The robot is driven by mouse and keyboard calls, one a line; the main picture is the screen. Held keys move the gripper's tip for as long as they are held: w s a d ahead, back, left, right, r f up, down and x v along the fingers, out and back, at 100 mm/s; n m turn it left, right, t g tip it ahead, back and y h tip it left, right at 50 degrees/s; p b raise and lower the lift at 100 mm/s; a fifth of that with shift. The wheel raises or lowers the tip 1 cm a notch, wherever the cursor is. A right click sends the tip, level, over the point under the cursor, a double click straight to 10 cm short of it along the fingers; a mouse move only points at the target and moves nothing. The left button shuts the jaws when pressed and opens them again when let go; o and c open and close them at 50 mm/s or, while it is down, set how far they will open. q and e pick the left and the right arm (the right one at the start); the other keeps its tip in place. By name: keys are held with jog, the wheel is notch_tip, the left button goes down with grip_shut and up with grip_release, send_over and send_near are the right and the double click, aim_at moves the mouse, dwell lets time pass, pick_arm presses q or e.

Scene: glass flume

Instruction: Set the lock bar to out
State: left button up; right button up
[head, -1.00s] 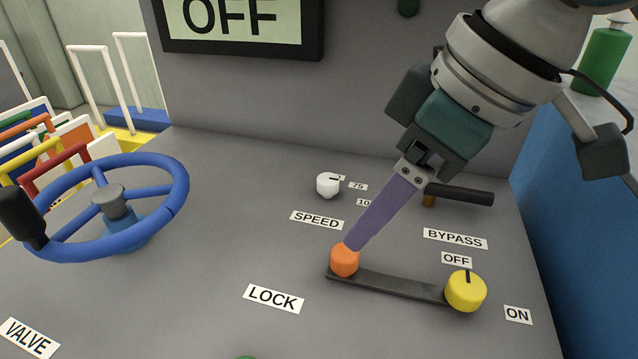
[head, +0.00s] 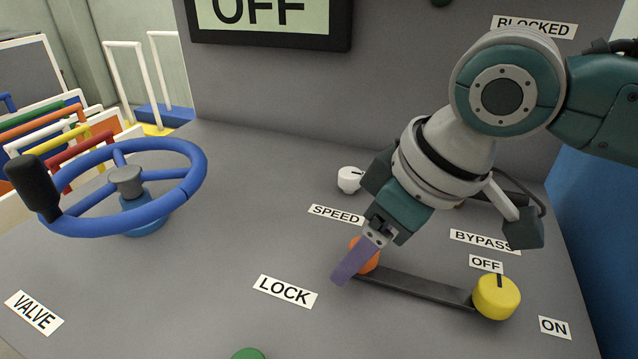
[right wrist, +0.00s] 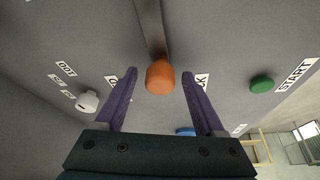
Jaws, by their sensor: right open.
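The lock bar (head: 420,286) is a dark flat bar on the sloping grey panel. It runs from an orange knob (head: 371,262) at its left end to beside a yellow knob. The white LOCK label (head: 285,291) lies left of the orange knob. My right gripper (head: 352,266) is down at the orange knob, and a purple finger partly hides it in the head view. In the right wrist view the open fingers (right wrist: 160,76) stand on either side of the orange knob (right wrist: 160,79), with gaps visible. My left gripper is not in view.
The yellow knob (head: 497,296) sits by the OFF and ON labels. A white SPEED knob (head: 350,179) is behind my gripper. A blue valve wheel (head: 190,188) stands at left. A green button (head: 248,354) is at the front edge. A display above reads OFF.

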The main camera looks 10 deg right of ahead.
jog(key=shift+c, duration=0.2)
grip_shut()
dwell(0.3)
dwell(0.8)
